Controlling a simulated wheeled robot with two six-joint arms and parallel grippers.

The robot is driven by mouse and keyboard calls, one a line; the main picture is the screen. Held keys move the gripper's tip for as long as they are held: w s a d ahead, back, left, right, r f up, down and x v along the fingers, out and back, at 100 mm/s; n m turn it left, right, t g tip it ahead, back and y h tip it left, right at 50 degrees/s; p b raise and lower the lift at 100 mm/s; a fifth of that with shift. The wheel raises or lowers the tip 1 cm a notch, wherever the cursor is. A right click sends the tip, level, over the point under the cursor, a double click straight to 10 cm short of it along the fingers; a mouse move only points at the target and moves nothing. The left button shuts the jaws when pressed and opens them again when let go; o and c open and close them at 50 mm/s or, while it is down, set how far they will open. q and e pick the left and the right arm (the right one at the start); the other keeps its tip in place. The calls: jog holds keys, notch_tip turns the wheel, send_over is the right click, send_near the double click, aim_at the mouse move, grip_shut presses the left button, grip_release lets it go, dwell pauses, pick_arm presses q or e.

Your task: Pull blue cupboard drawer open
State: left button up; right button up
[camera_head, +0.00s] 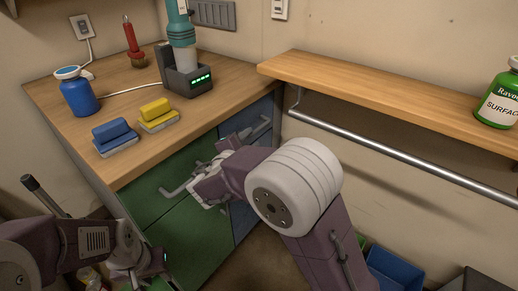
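The cupboard under the wooden counter has a blue drawer front (262,110) at its right end, next to the wall, with a metal bar handle (262,127). A green drawer front (150,190) with its own metal handle (172,191) is to the left. My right gripper (212,172) is in front of the cupboard, near where the green and blue fronts meet. My own wrist hides part of the blue front, and whether the fingers touch a handle is unclear. My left gripper (150,268) is low at the left, apart from the blue drawer; its fingers are hard to make out.
A wooden shelf (370,95) with a metal rail (400,160) juts out at the right.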

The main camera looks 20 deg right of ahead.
aim_at(258, 129)
jog(key=b+x, duration=0.2)
jog(key=x, duration=0.5)
jog(key=shift+w+d, duration=0.2)
jog(key=shift+w, duration=0.15)
jog(key=shift+w+d, duration=0.3)
jog(key=shift+w, duration=0.2)
grip_shut()
dwell(0.6)
